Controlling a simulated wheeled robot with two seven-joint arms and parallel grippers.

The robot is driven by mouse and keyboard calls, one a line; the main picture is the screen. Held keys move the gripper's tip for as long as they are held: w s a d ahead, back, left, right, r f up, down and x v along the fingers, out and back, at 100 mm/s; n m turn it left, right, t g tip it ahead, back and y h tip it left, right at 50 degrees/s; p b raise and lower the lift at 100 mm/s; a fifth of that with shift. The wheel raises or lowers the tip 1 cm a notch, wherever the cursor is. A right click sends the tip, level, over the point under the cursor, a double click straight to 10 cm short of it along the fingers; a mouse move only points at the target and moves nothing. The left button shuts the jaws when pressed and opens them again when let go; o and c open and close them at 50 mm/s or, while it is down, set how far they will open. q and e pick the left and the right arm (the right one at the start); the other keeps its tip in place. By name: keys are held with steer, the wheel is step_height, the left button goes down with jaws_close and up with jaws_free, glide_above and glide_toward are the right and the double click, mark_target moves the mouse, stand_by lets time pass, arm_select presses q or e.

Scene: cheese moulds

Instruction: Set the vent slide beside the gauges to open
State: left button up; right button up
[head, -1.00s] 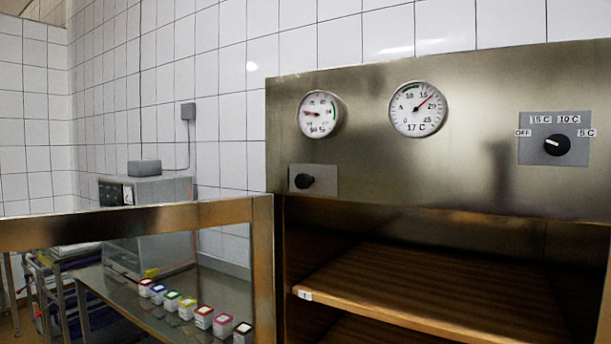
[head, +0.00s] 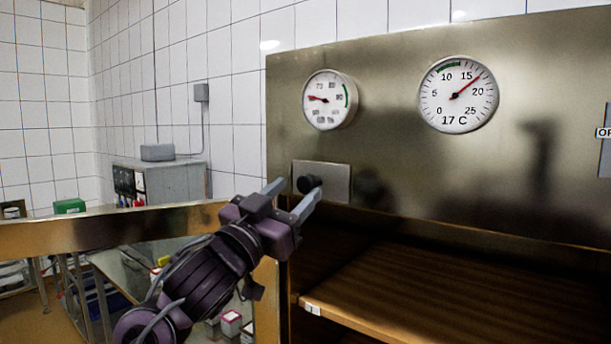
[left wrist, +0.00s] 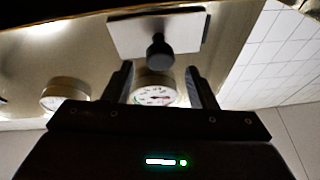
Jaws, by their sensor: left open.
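The vent slide is a pale metal plate (head: 334,180) with a black knob (head: 309,184), on the steel cabinet front below the gauges. The knob sits at the left part of the plate. The humidity gauge (head: 329,99) is above it, and the 17 C temperature gauge (head: 457,94) is to the right. My left gripper (head: 290,193) is open, its fingers to either side of the knob in the head view. In the left wrist view the knob (left wrist: 159,50) shows just beyond the gap between the open fingertips (left wrist: 158,74). Contact cannot be told.
Below is an open cabinet with a wooden shelf (head: 430,290). A steel-framed door or panel (head: 100,226) stands at the left, with a table behind it. A grey box unit (head: 165,180) stands by the tiled wall. A selector plate (head: 605,150) is cut off at the right edge.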

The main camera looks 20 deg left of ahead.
mark_target(305, 186)
arm_select(q)
steer(key=p+x, duration=0.1)
steer(key=x, duration=0.3)
steer(key=shift+d+f, duration=0.1)
steer(key=shift+w, duration=0.3)
jaws_close()
steer(key=shift+d, duration=0.1)
arm_select(e)
steer(key=shift+w+r, duration=0.3)
steer(key=shift+r, duration=0.6)
